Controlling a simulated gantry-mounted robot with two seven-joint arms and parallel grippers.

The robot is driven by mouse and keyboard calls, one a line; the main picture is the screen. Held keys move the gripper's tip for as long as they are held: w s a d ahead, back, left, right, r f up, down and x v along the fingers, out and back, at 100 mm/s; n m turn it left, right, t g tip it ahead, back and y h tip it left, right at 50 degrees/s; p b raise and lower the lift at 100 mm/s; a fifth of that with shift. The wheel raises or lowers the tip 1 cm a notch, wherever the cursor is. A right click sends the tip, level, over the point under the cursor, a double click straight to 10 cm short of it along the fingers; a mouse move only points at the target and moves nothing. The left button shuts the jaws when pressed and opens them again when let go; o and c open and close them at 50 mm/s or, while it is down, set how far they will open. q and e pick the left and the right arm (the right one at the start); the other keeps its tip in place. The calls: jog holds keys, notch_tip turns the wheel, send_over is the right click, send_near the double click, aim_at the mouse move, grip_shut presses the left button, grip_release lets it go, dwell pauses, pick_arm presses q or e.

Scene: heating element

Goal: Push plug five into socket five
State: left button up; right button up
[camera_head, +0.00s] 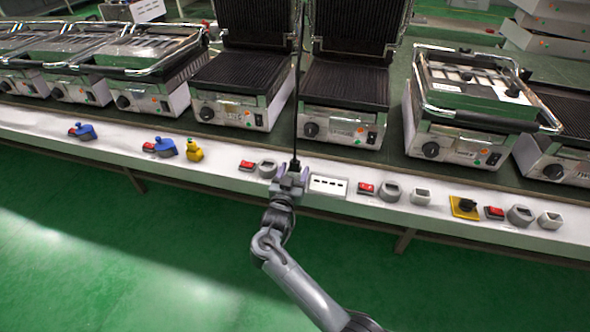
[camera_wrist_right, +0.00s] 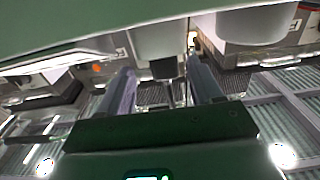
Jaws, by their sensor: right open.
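A black plug (camera_head: 295,164) hangs at the lower end of a thin black cord at the front ledge. My right gripper (camera_head: 292,173) is at the plug, with its purple-grey fingers open on either side of it. In the right wrist view a dark plug-like piece (camera_wrist_right: 164,67) shows between the two fingers, below a pale block. A white socket panel (camera_head: 328,185) with several dark slots is set in the ledge just right of the gripper. No number can be read, so I cannot tell which socket is five. Whether the plug touches a socket is hidden. My left gripper is out of view.
Red switches (camera_head: 366,188) and round grey knobs (camera_head: 390,191) line the white ledge (camera_head: 100,143). Blue knobs (camera_head: 165,147) and a yellow one (camera_head: 194,150) are on its left. Several contact grills (camera_head: 340,100) stand behind. The green floor in front is clear.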

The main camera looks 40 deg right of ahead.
aim_at(294, 167)
jog(key=shift+w+d+f+b, duration=0.25)
jog(key=shift+w+b, duration=0.15)
jog(key=shift+b, duration=0.1)
jog(key=b+x, duration=0.3)
jog(key=shift+w+d, duration=0.3)
jog(key=shift+w+d+r, duration=0.15)
jog(key=shift+w+d, duration=0.05)
jog(key=shift+w, duration=0.05)
jog(key=shift+s+a, duration=0.1)
jog(key=shift+c, duration=0.8)
jog(key=c, duration=0.9)
jog(key=shift+r, duration=0.1)
